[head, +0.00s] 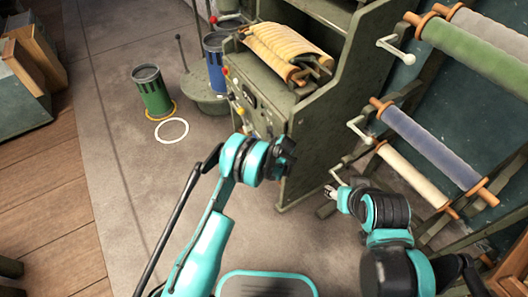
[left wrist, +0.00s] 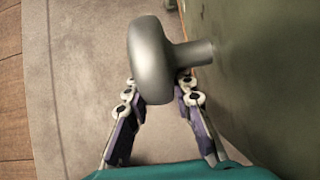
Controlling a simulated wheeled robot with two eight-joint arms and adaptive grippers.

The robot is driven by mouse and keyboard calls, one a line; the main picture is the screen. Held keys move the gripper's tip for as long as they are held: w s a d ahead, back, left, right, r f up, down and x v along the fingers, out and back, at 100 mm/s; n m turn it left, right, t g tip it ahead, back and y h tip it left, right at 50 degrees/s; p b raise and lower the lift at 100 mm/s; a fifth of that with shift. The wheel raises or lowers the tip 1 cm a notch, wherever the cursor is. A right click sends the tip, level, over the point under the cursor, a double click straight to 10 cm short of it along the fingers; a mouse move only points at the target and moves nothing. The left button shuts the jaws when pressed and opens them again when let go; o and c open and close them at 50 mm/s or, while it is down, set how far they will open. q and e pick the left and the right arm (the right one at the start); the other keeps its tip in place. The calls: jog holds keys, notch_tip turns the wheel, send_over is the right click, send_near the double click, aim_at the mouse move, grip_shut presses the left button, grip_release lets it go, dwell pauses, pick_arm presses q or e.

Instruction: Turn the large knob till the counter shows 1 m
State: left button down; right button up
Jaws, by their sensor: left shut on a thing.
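A large grey metal knob (left wrist: 150,62) on a short stem sticks out from the green panel in the left wrist view. My left gripper (left wrist: 158,92) has one finger on each side of the knob and is shut on it. In the head view my left arm reaches to the front of the green machine (head: 318,150); the wrist hides the knob and most of the gripper. No counter reading can be made out. My right gripper (head: 331,191) is low beside the machine, apart from the knob; its fingers are too small to judge.
A yellow ribbed roll (head: 285,45) lies on the machine. A rack at right holds green (head: 470,50), blue (head: 432,148) and cream (head: 412,178) rolls. A green bin (head: 152,93) and blue bin (head: 213,62) stand behind left.

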dwell(0.3)
pick_arm(q)
jog(key=c, duration=1.3)
grip_release()
jog(key=v, duration=1.2)
jog(key=shift+o, duration=0.4)
jog(key=shift+s, duration=0.1)
